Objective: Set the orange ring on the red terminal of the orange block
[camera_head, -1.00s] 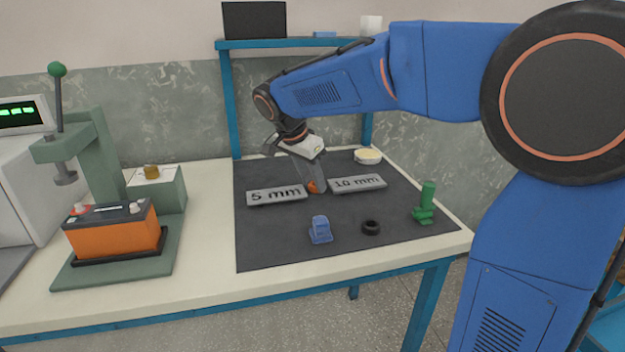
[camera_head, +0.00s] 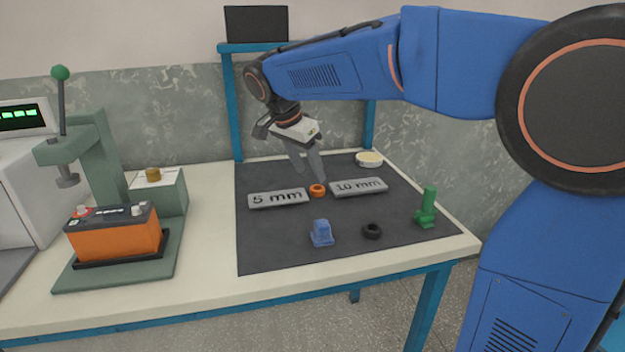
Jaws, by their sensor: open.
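The orange ring (camera_head: 317,190) lies on the dark mat between the two grey plates marked 5 mm and 10 mm. The orange block (camera_head: 117,236) is a battery with a dark top, standing on the green press base at the left. Its red terminal (camera_head: 82,211) is on the left of its top, and a pale terminal (camera_head: 137,210) is on the right. My gripper (camera_head: 308,178) is open and empty, just above and slightly left of the ring, pointing down. The ring looks clear of the fingers.
The 5 mm plate (camera_head: 278,198) and 10 mm plate (camera_head: 359,187) flank the ring. A blue piece (camera_head: 322,233), a black ring (camera_head: 372,231) and a green stand (camera_head: 427,208) are on the mat (camera_head: 280,254). The green press (camera_head: 98,150) rises behind the battery.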

